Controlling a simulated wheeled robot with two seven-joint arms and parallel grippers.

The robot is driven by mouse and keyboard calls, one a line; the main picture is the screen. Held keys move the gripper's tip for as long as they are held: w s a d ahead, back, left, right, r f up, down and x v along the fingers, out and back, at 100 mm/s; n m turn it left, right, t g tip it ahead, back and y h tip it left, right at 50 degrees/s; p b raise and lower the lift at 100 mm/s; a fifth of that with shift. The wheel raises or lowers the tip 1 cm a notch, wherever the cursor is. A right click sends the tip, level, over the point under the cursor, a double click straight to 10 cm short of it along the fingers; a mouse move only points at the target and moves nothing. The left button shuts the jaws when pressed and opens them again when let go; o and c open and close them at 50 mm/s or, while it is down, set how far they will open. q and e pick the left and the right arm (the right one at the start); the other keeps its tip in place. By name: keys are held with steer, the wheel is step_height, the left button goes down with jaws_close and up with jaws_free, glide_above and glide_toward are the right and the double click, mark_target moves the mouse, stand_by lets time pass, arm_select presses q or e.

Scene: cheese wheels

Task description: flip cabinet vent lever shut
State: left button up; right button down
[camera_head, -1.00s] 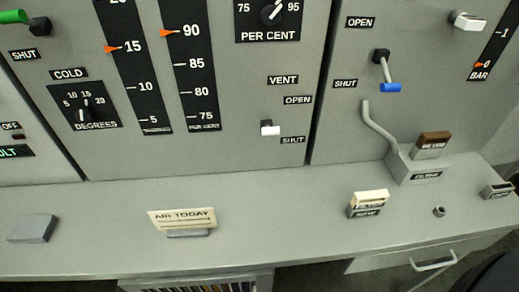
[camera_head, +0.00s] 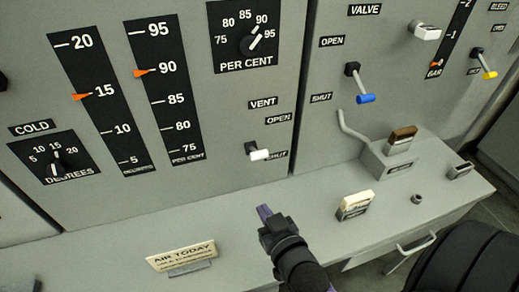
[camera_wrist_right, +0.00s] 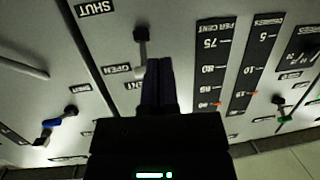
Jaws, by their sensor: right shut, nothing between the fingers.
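The vent lever (camera_head: 259,154) is a short lever with a white handle on the grey cabinet face. It sits below the VENT and OPEN labels, with its handle beside and partly over the SHUT label (camera_head: 278,156). The lever also shows in the right wrist view (camera_wrist_right: 141,36), upside down, beyond the fingers. My right gripper (camera_head: 264,211) comes in from the bottom, below the lever and apart from it, over the ledge. Its dark fingers (camera_wrist_right: 158,62) are shut and empty. My left gripper is not in view.
A blue-handled lever (camera_head: 364,98) stands on the panel to the right. On the ledge (camera_head: 110,238) are an AIR TODAY sign (camera_head: 182,256), a cream-topped block (camera_head: 354,205) and a brown-topped block (camera_head: 402,138). The ledge left of my gripper is mostly clear.

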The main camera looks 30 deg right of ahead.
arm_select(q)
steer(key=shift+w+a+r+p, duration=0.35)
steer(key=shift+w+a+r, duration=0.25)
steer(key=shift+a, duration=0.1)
arm_select(e)
step_height(320, 180, up, 9)
steer(key=d+m+t+h, duration=0.1)
steer(key=d+t+h, duration=0.1)
steer(key=t, duration=0.3)
steer(key=shift+s+d+h, duration=0.2)
steer(key=shift+s+h, duration=0.05)
steer(key=shift+h, duration=0.25)
step_height(320, 180, up, 3)
glide_above(262, 154)
steer(key=f, duration=0.3)
steer(key=shift+s+a+f, duration=0.15)
steer(key=shift+s+a, duration=0.15)
steer(key=shift+s, duration=0.1)
steer(key=shift+s+f, duration=0.1)
steer(key=shift+f, duration=0.35)
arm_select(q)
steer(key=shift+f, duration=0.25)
